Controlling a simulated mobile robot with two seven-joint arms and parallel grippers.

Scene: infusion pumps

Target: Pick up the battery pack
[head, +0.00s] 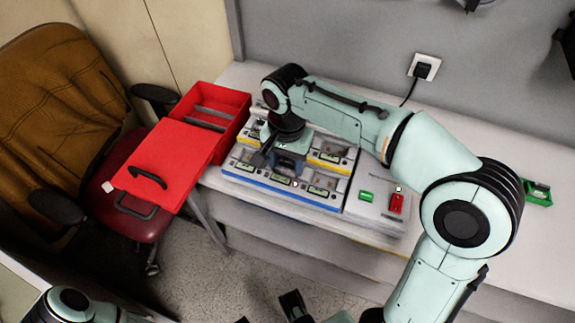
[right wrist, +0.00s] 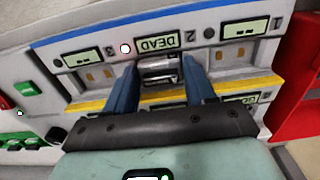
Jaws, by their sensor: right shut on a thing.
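The battery pack (right wrist: 160,70) shows in the right wrist view as a dark silvery block in the middle bay, by a display that reads DEAD. My right gripper (right wrist: 160,88) is shut on it, one blue finger on each side. The pack appears still within its bay. In the head view my right gripper (head: 284,162) reaches down onto the pump rack (head: 318,203) and hides the pack.
A red box (head: 235,132) with its red lid (head: 175,160) stands left of the rack. A green item (head: 538,193) lies far right. A chair (head: 60,100) stands left. The right tabletop is mostly clear.

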